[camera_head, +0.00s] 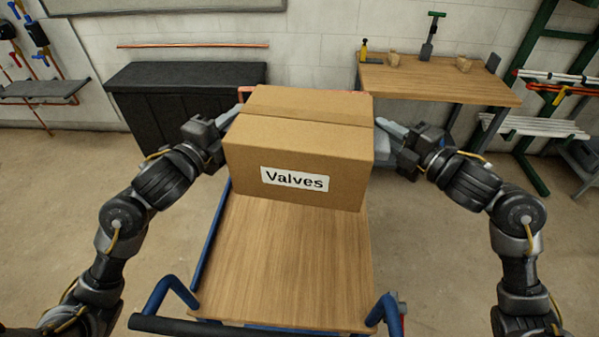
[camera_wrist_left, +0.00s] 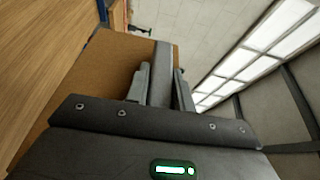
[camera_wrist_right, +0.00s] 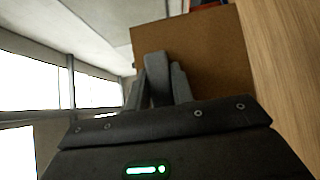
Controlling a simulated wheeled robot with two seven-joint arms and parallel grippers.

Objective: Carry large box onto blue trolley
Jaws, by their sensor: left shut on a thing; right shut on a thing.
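The large brown cardboard box (camera_head: 297,145), labelled "Valves", is upright and level between my two grippers. It is over the far part of the blue trolley's wooden deck (camera_head: 285,260); I cannot tell whether its bottom touches the deck. My left gripper (camera_head: 222,125) is shut on the box's left side, and my right gripper (camera_head: 393,132) is shut on its right side. In the left wrist view the fingers (camera_wrist_left: 160,80) close around a grey strip against the cardboard. In the right wrist view the fingers (camera_wrist_right: 160,75) do the same. The box's far side is hidden.
The trolley's blue push handle (camera_head: 170,292) is at the near end. A black cabinet (camera_head: 165,95) stands behind left, a wooden workbench (camera_head: 435,80) with tools behind right, and a green rack (camera_head: 535,95) at far right. The floor beside the trolley is clear.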

